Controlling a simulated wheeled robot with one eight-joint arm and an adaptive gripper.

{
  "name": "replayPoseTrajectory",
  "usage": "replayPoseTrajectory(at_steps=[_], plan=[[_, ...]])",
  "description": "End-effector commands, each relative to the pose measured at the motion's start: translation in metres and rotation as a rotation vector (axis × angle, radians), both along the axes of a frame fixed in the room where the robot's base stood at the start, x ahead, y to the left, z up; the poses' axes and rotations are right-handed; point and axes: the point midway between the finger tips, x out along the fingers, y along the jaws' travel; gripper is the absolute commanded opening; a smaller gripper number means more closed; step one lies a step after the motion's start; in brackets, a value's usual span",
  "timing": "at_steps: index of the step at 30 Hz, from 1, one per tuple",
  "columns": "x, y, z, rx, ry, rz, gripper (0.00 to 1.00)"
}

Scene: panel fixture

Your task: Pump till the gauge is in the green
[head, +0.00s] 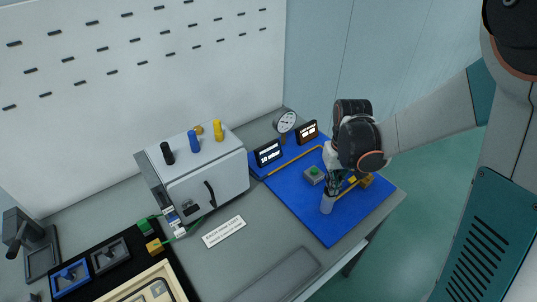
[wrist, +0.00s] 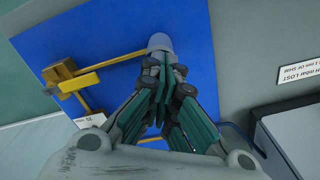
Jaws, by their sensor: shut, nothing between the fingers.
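The round white gauge (head: 285,121) stands at the back of the blue board; its needle and coloured zones are too small to read. A yellow lever (head: 347,190) runs from a yellow block (head: 366,181) to a light grey grip (head: 327,204) near the board's front. In the wrist view the grip (wrist: 160,42) shows just beyond my fingertips, with the lever (wrist: 118,61) running left to the block (wrist: 62,76). My gripper (head: 331,189) is shut and empty, right at the grip from above; I cannot tell whether it touches. It also shows in the wrist view (wrist: 163,65).
Two dark label stands (head: 268,153) (head: 306,132) and a yellow pipe (head: 295,161) are behind. A grey-white cabinet (head: 205,180) stands left.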

Motion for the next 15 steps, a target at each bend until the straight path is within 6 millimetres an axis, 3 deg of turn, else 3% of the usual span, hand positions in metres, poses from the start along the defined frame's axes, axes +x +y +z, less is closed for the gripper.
replayPoseTrajectory(at_steps=[15], plan=[[0.0, 0.0, 0.048, 0.0, 0.0, 0.0, 0.0]])
